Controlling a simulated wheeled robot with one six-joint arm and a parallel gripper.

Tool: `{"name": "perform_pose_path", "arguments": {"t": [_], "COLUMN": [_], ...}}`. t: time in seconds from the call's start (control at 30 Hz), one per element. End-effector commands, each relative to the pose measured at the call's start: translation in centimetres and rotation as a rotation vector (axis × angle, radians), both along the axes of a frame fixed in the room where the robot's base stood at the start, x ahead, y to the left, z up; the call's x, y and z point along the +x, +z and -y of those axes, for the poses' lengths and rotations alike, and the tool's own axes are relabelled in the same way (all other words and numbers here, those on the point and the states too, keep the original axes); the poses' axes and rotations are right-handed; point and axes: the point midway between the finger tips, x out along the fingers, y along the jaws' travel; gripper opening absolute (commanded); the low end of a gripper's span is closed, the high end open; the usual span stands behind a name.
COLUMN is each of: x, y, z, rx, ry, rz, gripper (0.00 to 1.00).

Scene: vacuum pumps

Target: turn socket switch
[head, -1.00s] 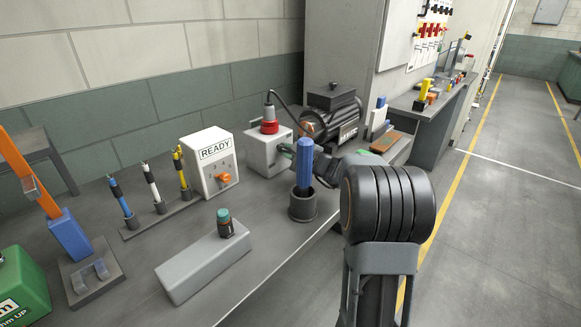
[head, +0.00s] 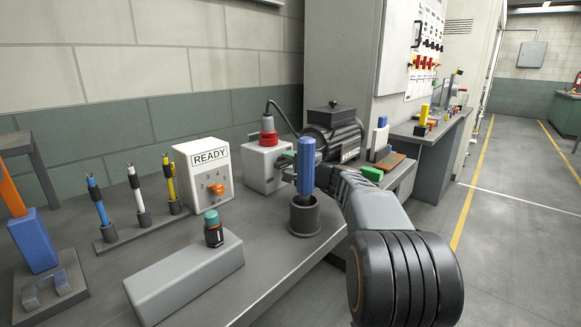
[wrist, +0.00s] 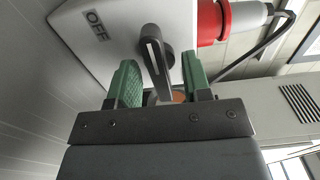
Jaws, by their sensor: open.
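The white socket box (head: 262,172) stands at the back of the bench, with a red plug (head: 268,133) and black cable on top. In the wrist view the box (wrist: 120,18) carries an OFF label (wrist: 97,25) and a dark grey switch lever (wrist: 155,52) with a white line. My gripper (wrist: 161,80) is open, its green fingers on either side of the lever, with gaps visible. In the head view my gripper is mostly hidden behind a blue-handled tool (head: 306,165); the lever is not visible there.
The blue-handled tool stands upright in a dark holder (head: 304,217) in front of the socket box. A READY box (head: 205,180) with an orange knob is to the left. A black pump motor (head: 335,135) is behind right. A grey block (head: 185,280) lies in front.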

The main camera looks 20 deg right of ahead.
Motion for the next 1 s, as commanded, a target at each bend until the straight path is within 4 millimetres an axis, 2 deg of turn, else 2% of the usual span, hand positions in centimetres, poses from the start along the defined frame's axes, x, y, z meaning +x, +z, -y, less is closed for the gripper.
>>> {"name": "perform_pose_path", "arguments": {"t": [1.0], "x": [-1.8], "y": [-0.1], "z": [0.9], "rx": [0.002], "ry": [0.000], "rz": [-0.001], "gripper": [0.45]}}
